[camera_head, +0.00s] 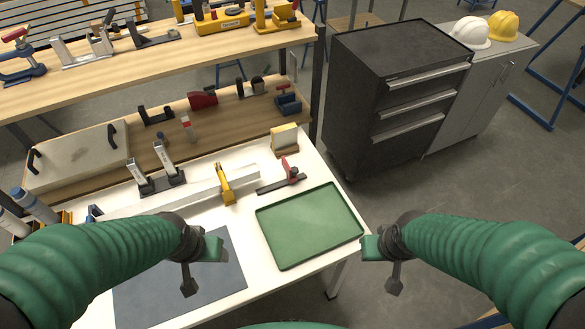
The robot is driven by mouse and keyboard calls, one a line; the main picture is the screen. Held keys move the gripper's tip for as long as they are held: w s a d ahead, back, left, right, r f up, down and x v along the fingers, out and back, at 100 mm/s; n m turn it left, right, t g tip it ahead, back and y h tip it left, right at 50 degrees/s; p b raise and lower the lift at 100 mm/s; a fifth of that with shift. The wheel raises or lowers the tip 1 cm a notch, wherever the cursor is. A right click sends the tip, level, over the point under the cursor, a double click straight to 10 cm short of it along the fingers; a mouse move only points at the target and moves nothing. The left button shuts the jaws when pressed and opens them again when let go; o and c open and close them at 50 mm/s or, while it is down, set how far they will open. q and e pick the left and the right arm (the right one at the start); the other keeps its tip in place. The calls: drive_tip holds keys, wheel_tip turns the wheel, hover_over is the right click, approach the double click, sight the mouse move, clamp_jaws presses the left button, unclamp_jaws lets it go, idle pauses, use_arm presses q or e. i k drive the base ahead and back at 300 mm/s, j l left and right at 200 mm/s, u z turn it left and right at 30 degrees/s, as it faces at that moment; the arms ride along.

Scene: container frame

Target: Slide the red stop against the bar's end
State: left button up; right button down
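The red stop (289,169) stands on a dark rail (272,187) on the white table, just right of the bar's right end. The long pale bar (188,193) lies across the table, with a yellow clamp (224,184) over it. A small gap seems to separate the stop from the bar's end. My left gripper (202,266) hangs over the dark mat, in front of the bar and apart from it. My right gripper (382,264) hangs right of the green tray, past the table's right edge. Neither touches the stop. The fingers' opening is unclear on both; no held object shows.
An empty green tray (262,226) lies right of the dark grey mat (226,286). A yellow block (284,137) stands behind the stop. Metal toggle clamps (164,160) stand behind the bar. Wooden shelves (60,82) hold tools. A black drawer cabinet (345,105) stands behind right.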

sight(291, 177)
drive_tip(key=i+l+u, duration=0.1)
drive_tip(key=u, duration=0.35)
drive_tip(key=i+l+u, duration=0.15)
drive_tip(key=u, duration=0.35)
drive_tip(key=l+u, duration=0.2)
drive_tip(key=u, duration=0.25)
drive_tip(key=i+l, duration=0.05)
